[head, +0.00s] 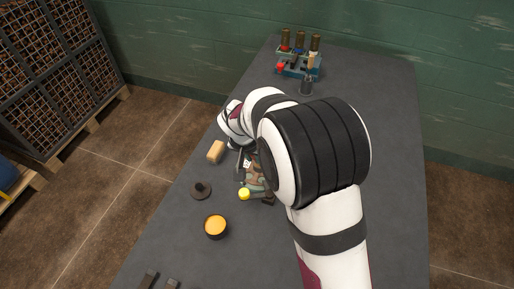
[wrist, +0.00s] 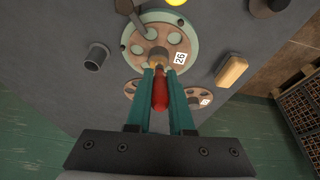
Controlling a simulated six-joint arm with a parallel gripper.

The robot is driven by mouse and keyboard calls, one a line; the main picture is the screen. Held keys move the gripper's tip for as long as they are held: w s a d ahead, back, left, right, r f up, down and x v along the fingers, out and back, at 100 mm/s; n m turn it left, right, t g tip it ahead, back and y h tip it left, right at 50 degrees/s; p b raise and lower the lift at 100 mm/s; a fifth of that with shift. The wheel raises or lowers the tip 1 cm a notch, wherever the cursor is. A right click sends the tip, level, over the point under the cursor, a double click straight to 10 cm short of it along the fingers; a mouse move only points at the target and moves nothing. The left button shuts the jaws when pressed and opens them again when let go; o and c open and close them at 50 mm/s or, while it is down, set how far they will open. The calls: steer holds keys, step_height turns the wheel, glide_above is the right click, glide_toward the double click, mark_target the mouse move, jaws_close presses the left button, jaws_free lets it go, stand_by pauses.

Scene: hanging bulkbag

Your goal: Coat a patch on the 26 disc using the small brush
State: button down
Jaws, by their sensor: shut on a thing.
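My gripper (wrist: 160,75) has teal fingers and is shut on a brush with a red handle (wrist: 160,95). The brush's tan end (wrist: 158,56) points away from me and overlaps the lower middle of the 26 disc (wrist: 130,52); I cannot tell whether it touches. A pot of orange material (head: 215,226) stands nearer the front.
A second labelled disc (wrist: 205,101) lies partly behind the fingers. A tan block (head: 216,151), a dark knobbed lid (head: 200,190) and a yellow round thing (head: 244,194) are nearby. A brush rack (head: 298,68) and dark cup (head: 306,87) stand farther back. The table's right side is clear.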

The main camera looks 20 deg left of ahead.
steer(key=shift+w+r, duration=0.15)
steer(key=shift+w+f, duration=0.2)
steer(key=shift+w, duration=0.75)
steer(key=shift+w+f, duration=0.15)
steer(key=shift+w, duration=0.8)
steer(key=shift+s+d+f, duration=0.1)
steer(key=shift+s+d, duration=0.1)
steer(key=shift+d, duration=0.05)
steer(key=shift+s+f, duration=0.2)
steer(key=shift+s, duration=0.6)
steer(key=shift+s+r, duration=0.2)
steer(key=shift+s, duration=1.65)
steer(key=w, duration=0.2)
steer(key=shift+w, duration=0.3)
steer(key=shift+w+f, duration=0.15)
steer(key=shift+w, duration=0.45)
steer(key=shift+w+f, duration=0.15)
steer(key=shift+w, duration=0.4)
step_height(320, 180, up, 10)
steer(key=shift+w+f, duration=0.25)
steer(key=shift+w, duration=0.05)
